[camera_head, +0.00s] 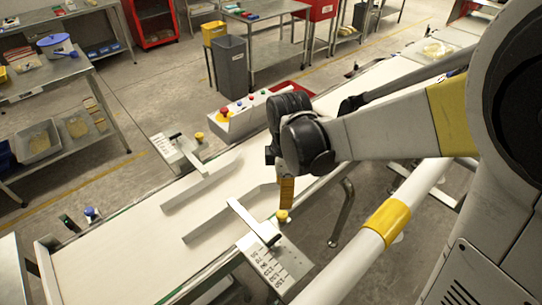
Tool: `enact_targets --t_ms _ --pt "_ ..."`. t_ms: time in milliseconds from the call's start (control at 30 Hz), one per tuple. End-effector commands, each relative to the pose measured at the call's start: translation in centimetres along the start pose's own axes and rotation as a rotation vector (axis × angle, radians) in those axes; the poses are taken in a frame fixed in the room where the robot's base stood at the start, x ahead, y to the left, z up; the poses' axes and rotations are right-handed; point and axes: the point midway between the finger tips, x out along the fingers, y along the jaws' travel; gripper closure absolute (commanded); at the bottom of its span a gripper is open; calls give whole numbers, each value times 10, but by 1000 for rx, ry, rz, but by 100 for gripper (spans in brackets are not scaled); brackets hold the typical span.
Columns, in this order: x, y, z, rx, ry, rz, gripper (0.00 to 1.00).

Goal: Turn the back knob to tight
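A yellow knob (199,137), the back one, stands at the far side of the belt (120,250) beside a scale plate (167,146) with a dark pointer. Its turn position is too small to read. A second yellow knob (282,215) stands on the near side by a numbered scale plate (268,267). My gripper (286,200) hangs down over the near knob, away from the back knob. Its orange end is just above or at the near knob; I cannot tell if they touch. Whether its fingers are open or shut is hidden.
Two grey guide rails (203,180) (222,215) lie along the belt. A control box (250,112) with a red button (224,112) stands beyond it, right of the back knob. A yellow-banded tube (385,220) runs at the near right. Open floor lies behind the belt.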

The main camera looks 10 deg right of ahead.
Motion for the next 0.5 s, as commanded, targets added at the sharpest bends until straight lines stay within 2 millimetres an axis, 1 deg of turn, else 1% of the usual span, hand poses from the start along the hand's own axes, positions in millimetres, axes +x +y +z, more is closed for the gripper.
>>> enact_targets --t_ms 167,400,500 --pt "22 0 -1 -13 -1 -5 48" --pt "71 1 -1 -11 -1 -4 48" --pt "88 0 0 -10 -1 -3 48"
